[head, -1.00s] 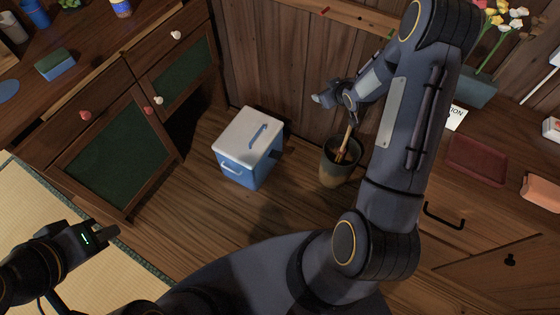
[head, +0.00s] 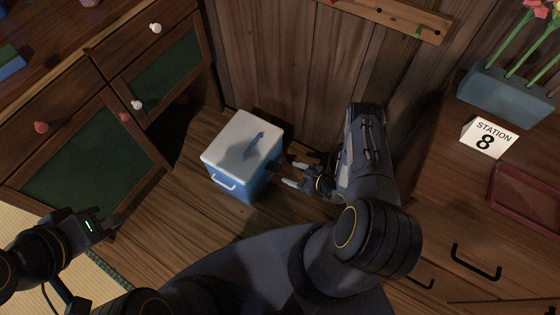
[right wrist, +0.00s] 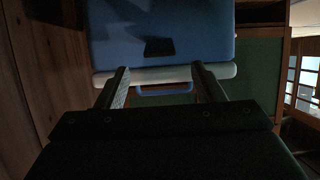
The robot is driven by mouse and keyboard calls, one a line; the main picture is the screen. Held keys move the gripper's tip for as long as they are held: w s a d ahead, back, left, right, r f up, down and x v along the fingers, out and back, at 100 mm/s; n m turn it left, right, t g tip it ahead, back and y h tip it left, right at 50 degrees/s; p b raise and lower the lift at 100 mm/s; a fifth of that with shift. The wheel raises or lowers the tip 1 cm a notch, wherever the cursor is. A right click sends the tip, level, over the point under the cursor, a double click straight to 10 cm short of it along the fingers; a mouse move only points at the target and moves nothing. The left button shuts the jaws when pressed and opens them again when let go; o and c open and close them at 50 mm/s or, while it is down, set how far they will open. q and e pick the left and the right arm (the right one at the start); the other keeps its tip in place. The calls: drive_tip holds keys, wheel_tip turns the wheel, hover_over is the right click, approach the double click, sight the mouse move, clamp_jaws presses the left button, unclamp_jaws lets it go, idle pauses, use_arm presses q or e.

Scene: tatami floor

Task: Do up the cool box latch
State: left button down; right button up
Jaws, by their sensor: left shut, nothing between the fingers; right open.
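The cool box (head: 232,148) stands on the wooden floor, with a blue body, a white lid and a blue lid handle. A small dark part, apparently the latch (head: 272,166), is on its right side; it shows more clearly on the blue wall in the right wrist view (right wrist: 159,47), where the white lid edge is below it. I cannot tell whether it is fastened. My right gripper (head: 295,174) is open and empty, just right of the box, its fingers pointing at that side. My left gripper (head: 104,224) is shut and empty, far left of the box.
A dark cabinet with green panels (head: 85,160) stands left of the box, and a plank wall (head: 290,70) behind it. A drawer unit at right carries a "STATION 8" card (head: 487,138), a planter (head: 507,95) and a red tray (head: 525,197). Floor in front of the box is clear.

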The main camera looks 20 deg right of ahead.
sight(278, 168)
drive_tip(key=b+x, duration=0.1)
drive_tip(key=x, duration=0.6)
drive_tip(key=shift+w+a+f, duration=0.1)
drive_tip(key=shift+w+a, duration=0.05)
drive_tip(key=shift+w, duration=0.05)
drive_tip(key=c, duration=1)
